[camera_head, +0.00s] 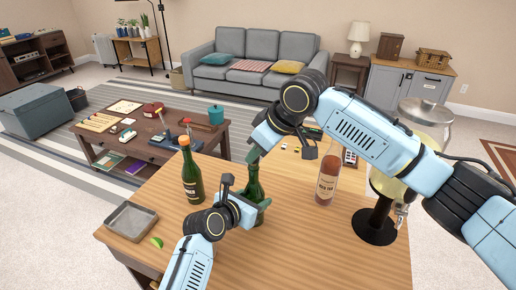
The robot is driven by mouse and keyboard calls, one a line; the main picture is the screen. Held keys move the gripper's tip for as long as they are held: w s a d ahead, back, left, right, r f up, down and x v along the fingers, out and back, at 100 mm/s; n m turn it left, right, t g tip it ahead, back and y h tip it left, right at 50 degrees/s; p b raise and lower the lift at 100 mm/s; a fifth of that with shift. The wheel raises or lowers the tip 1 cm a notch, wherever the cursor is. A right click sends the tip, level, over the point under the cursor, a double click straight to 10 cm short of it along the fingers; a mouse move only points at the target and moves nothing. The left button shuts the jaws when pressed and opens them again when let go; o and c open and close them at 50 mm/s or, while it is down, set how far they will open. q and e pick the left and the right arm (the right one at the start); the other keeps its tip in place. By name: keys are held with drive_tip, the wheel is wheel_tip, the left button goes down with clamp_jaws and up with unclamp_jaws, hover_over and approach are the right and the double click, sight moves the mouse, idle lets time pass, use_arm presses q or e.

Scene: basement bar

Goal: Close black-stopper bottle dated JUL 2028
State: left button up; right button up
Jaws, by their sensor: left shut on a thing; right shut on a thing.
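A dark green bottle (254,188) stands upright on the wooden counter in the middle of the head view. My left gripper (255,208) is shut around its lower body and hides most of it, including any date on its label. My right gripper (254,155) comes down from above and is shut right over the bottle's mouth. What it grips is small and mostly hidden, seemingly the black stopper. I cannot tell whether the stopper sits in the neck.
A green bottle with an orange-red top (190,172) stands left of my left gripper. A clear bottle with pinkish contents (327,180) stands to the right, near a drink dispenser (427,118). A grey tray (118,232) and a lime wedge (156,242) lie at left. The front counter is clear.

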drive_tip(key=shift+f, duration=0.3)
drive_tip(key=o, duration=1)
drive_tip(key=shift+r, duration=0.1)
drive_tip(key=v, duration=1.2)
use_arm(q)
drive_tip(key=o, duration=1.5)
drive_tip(key=shift+c, duration=0.2)
